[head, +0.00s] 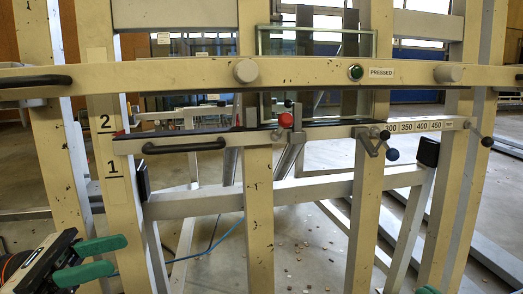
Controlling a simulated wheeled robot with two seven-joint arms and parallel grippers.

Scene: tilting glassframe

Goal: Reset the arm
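A cream, worn tilting frame stands in front of me. Its upper beam (170,73) carries a black handle (36,81) and a green button (355,72) beside a "PRESSED" label. A lower bar (190,130) has a second black handle (184,146), a red ball knob (285,120) and a clamp lever with a blue ball (392,154). My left gripper (121,256), with green fingers, is at the lower left, apart from the frame; its fingers are spread with nothing between them. Only a green bit of my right gripper (427,290) shows at the bottom edge.
A glass pane (316,43) shows behind the upper beam. A numbered scale (420,126) and a black-knobbed lever (487,142) are at the right. Slanted frame legs (365,215) fill the middle. Small debris lies on the concrete floor (300,250), with a blue cable (212,247).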

